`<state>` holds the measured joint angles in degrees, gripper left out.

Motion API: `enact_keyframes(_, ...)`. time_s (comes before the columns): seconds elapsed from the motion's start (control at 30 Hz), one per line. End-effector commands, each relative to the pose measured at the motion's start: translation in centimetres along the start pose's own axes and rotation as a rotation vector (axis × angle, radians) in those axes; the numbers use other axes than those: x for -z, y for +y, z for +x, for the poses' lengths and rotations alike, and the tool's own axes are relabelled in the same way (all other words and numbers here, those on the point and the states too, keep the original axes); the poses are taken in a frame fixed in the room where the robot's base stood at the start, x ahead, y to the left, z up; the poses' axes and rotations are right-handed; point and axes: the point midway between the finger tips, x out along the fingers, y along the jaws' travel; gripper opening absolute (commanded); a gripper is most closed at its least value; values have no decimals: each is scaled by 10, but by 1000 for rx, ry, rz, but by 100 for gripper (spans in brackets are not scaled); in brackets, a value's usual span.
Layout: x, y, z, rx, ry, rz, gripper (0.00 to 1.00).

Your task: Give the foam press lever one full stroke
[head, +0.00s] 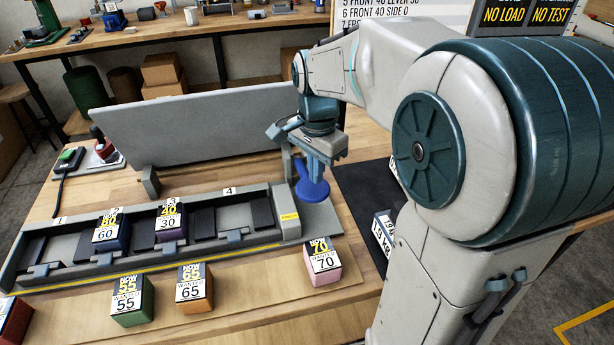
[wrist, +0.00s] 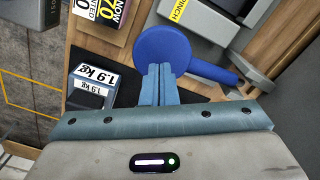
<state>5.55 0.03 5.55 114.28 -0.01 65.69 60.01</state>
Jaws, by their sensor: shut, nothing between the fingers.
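The foam press lever is blue, with a round flat pad (head: 312,192) at the right end of the grey press. In the wrist view the round pad (wrist: 172,48) lies just beyond my fingertips, and its arm runs to the right toward a grey bracket. My gripper (head: 318,178) points down at the pad with its fingers shut and empty. In the wrist view the fingertips (wrist: 160,68) overlap the pad's near edge; I cannot tell whether they touch it.
The grey slotted press bed (head: 265,242) holds a blue block (head: 110,235) and a purple block (head: 170,225). Green (head: 132,300), orange (head: 194,290) and pink (head: 322,265) blocks stand in front. A grey panel (head: 190,125) stands behind. A 1.9 kg weight (wrist: 90,87) lies on a black mat.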

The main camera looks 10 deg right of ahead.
Motion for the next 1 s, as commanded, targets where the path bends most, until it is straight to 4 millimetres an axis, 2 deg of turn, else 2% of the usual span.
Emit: enact_keyframes(1.0, 0, 0, 39, 1, 1, 0, 0)
